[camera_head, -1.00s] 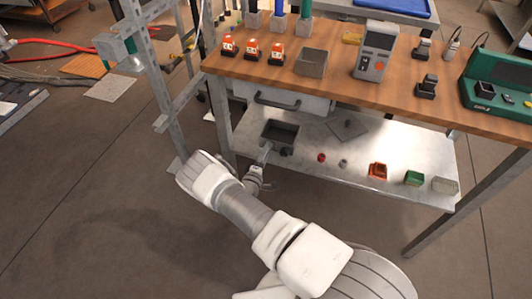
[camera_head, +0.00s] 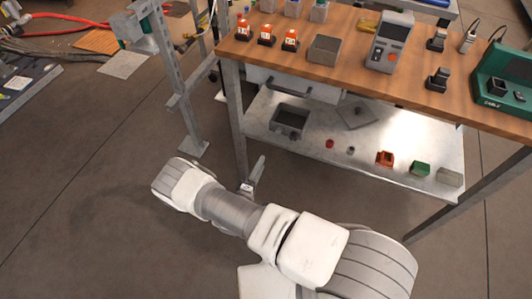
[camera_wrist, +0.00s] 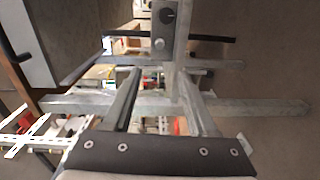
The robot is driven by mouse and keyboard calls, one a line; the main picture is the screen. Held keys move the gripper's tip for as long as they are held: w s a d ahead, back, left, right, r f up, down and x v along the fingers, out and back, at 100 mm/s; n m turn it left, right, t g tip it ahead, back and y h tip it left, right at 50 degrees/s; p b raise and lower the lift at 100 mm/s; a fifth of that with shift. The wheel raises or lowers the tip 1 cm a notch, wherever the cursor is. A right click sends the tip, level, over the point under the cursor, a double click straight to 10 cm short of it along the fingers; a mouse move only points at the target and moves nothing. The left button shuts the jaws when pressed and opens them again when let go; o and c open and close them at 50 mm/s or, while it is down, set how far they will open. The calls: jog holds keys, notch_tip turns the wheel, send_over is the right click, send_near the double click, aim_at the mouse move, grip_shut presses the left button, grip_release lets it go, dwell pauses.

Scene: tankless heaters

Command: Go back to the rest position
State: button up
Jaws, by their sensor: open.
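My gripper (camera_wrist: 158,90) shows in the wrist view with its two fingers apart. I see nothing held between them; metal frame bars stand beyond. In the head view my white and grey arm reaches from the bottom right toward the left. Its end, with the gripper (camera_head: 256,174), is low, in front of the bench's left leg (camera_head: 237,125) and outside the lower shelf (camera_head: 395,140). The gripper is small and partly hidden by my arm there.
The wooden bench top (camera_head: 345,80) carries connectors, a grey box (camera_head: 325,49) and a meter (camera_head: 390,42). A dark tray (camera_head: 290,120) and several small parts lie on the lower shelf. A metal post (camera_head: 178,80) stands left. Floor at the lower left is clear.

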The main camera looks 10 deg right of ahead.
jog(key=shift+v, duration=0.95)
jog(key=d+r+m+g+h, duration=0.1)
jog(key=d+r+m+g, duration=0.3)
jog(key=r, duration=0.6)
jog(key=s+d+r+m+g+h, duration=0.1)
jog(key=d+r+m+g, duration=0.3)
jog(key=r, duration=0.6)
jog(key=d+r+m+g+h, duration=0.1)
jog(key=d+r+m+g, duration=0.1)
jog(key=r+g, duration=0.6)
jog(key=s+r+m+t+y, duration=0.2)
jog(key=s+r+t+y, duration=0.4)
jog(key=s+r+y, duration=1.05)
jog(key=s+r+h+p, duration=0.3)
jog(key=r+p, duration=1.2)
jog(key=r, duration=0.5)
jog(key=shift+r+h, duration=0.4)
jog(key=shift+h, duration=0.45)
